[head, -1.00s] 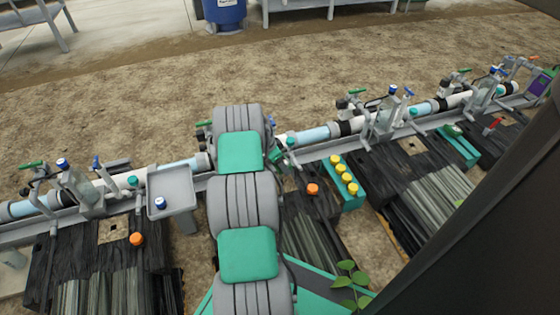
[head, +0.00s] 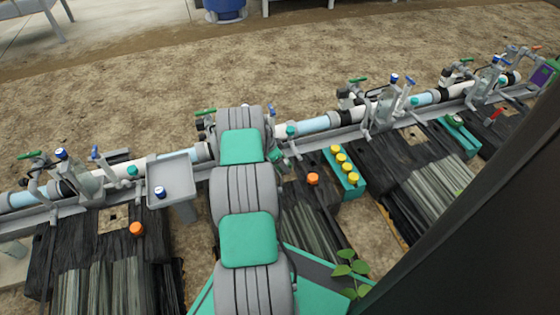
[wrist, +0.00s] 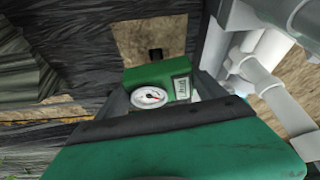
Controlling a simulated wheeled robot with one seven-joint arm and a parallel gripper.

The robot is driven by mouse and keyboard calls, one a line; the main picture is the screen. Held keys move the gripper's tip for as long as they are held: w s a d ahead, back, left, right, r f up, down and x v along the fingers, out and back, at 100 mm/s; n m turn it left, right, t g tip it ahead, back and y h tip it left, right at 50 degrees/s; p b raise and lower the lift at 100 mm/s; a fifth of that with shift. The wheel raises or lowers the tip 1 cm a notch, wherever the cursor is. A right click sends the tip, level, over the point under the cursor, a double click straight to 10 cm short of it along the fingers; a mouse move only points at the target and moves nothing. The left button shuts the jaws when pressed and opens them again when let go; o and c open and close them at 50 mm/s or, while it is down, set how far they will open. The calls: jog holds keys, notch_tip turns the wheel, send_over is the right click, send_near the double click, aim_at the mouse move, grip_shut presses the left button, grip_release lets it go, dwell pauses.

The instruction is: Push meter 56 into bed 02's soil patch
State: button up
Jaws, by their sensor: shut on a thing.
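In the wrist view, a green meter (wrist: 160,73) with a round white dial and a small label sits between the fingers of my gripper (wrist: 165,92). The gripper is shut on it. The label is too small to read. A dark stub shows at the meter's far side, over or near a tan soil patch (wrist: 130,42) in dark bed cover. I cannot tell whether the meter touches the soil. In the head view, my arm hides the meter, most of the gripper and this patch. No bed number is readable.
Grey and white pipes (wrist: 262,75) run close to the gripper's right. In the head view, a teal block with yellow caps (head: 345,173) and an orange cap (head: 313,179) stand right of my arm. A grey tray (head: 171,180) with a blue-topped item is left.

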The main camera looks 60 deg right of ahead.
jog(key=shift+w+a, duration=0.1)
jog(key=shift+a, duration=0.05)
jog(key=shift+f, duration=0.1)
dwell(0.4)
jog(key=shift+f, duration=1.8)
jog(key=o, duration=1.4)
jog(key=shift+o, duration=0.2)
jog(key=shift+r, duration=0.1)
jog(key=shift+r+p, duration=2.25)
jog(key=shift+r, duration=1.7)
